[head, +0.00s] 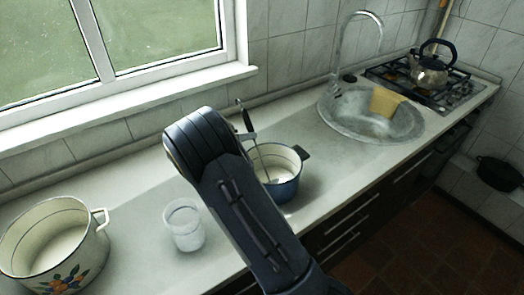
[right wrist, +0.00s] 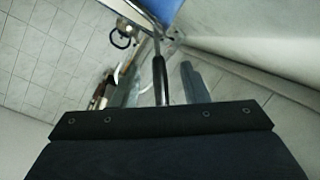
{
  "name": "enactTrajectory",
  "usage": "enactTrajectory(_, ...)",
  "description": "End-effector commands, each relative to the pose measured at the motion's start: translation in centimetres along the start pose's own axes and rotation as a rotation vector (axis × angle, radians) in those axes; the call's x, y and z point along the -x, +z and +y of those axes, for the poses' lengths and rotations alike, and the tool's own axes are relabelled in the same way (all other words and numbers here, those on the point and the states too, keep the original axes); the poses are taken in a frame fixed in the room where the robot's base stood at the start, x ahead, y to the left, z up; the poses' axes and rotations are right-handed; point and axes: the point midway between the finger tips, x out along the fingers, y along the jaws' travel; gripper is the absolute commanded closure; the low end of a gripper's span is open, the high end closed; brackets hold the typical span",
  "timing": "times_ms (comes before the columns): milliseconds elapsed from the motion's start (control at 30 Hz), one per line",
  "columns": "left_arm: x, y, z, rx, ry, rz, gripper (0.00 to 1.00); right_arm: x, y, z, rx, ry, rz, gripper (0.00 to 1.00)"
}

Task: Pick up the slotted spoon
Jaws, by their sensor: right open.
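The slotted spoon (head: 263,168) leans in a blue enamel pot (head: 287,188) on the counter, its thin stem rising from the pale contents. Its bowl is hidden in the pot. My right gripper (head: 248,134) is at the upper part of the spoon, above the pot's left rim, partly hidden behind my right forearm. In the right wrist view the spoon's dark handle (right wrist: 159,78) runs up the middle, in front of my open right gripper (right wrist: 150,88); it appears between the fingers. I cannot tell whether a finger touches it. My left gripper is not in view.
A clear glass (head: 184,226) stands left of my right arm. A large flowered enamel pot (head: 75,270) is at the far left. A sink (head: 350,125) with a yellow cloth (head: 387,102) and a kettle (head: 432,72) on the stove are right. Counter between pot and sink is clear.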

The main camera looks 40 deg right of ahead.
Motion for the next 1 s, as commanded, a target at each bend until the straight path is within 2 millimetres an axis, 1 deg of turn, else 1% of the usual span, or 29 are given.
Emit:
enactTrajectory(33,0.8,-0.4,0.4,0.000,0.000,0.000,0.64,-0.9,-0.4,0.4,0.001,0.004,-0.002,0.60)
enactTrajectory(100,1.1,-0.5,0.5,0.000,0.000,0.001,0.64,-1.9,-0.4,0.3,0.001,0.003,-0.003,0.60)
enactTrajectory(200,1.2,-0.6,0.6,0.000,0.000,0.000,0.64,-3.0,-0.3,0.2,0.002,0.001,-0.002,0.60)
enactTrajectory(300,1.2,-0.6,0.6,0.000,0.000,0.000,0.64,-3.5,-0.2,0.1,0.001,0.000,-0.002,0.60)
enactTrajectory(500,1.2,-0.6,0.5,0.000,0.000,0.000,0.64,-3.5,-0.2,0.1,0.000,-0.001,-0.002,0.60)
enactTrajectory(800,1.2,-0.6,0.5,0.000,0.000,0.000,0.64,-3.5,-0.2,0.1,0.001,-0.001,-0.002,0.99)
enactTrajectory(1000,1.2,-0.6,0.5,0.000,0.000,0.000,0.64,-3.5,-0.2,0.1,0.000,-0.001,-0.002,1.00)
